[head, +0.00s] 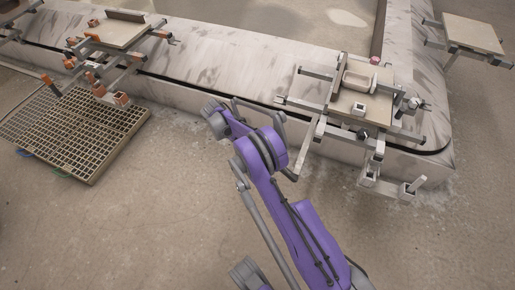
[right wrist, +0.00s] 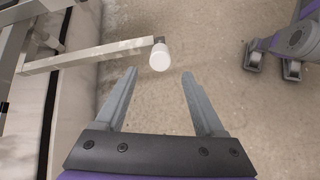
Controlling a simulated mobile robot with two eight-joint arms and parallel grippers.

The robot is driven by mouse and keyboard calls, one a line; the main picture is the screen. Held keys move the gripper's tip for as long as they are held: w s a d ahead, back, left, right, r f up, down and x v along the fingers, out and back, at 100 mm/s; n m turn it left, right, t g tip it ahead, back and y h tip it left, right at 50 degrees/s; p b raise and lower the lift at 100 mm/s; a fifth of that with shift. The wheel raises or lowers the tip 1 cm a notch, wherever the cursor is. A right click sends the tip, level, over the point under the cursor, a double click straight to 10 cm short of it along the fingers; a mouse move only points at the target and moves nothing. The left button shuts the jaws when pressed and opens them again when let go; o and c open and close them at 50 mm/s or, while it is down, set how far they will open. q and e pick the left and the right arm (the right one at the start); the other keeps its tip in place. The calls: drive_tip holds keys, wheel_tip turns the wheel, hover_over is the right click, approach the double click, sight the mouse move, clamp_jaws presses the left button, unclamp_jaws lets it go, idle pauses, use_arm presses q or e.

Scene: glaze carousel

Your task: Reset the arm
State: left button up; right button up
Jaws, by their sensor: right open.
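My right arm, purple and grey, rises from the bottom of the head view toward the carousel's near edge. Its gripper (head: 258,108) is at the low wall, left of the right-hand carriage. In the right wrist view the gripper (right wrist: 158,74) shows two grey fingers spread apart with nothing between them. A white-tipped metal bar (right wrist: 100,55) ends just beyond the fingertips, and I see no contact with it. My left gripper is not seen in either view.
The pale carousel track (head: 215,55) runs across the back. The right-hand carriage board (head: 345,101) carries a shallow dish (head: 357,79). An orange-clamped carriage (head: 118,35) stands at the left. A floor grate (head: 75,125) lies below it. The floor in front is clear.

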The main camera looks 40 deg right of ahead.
idle(0.3)
drive_tip(key=s+a+r+t+y, duration=0.1)
drive_tip(key=s+a+r+t, duration=0.25)
drive_tip(key=a+r, duration=0.35)
drive_tip(key=s+a+r+t, duration=0.2)
drive_tip(key=a+r+t, duration=0.2)
drive_tip(key=a+r, duration=0.3)
drive_tip(key=s+a+m+t+y, duration=0.25)
drive_tip(key=s+a+t, duration=0.35)
drive_tip(key=s+a, duration=0.7)
use_arm(q)
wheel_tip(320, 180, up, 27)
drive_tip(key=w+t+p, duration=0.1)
drive_tip(key=p, duration=2.3)
use_arm(e)
wheel_tip(320, 180, up, 27)
drive_tip(key=d+t, duration=0.1)
drive_tip(key=shift+s+d+n, duration=0.15)
drive_tip(key=shift+n, duration=0.3)
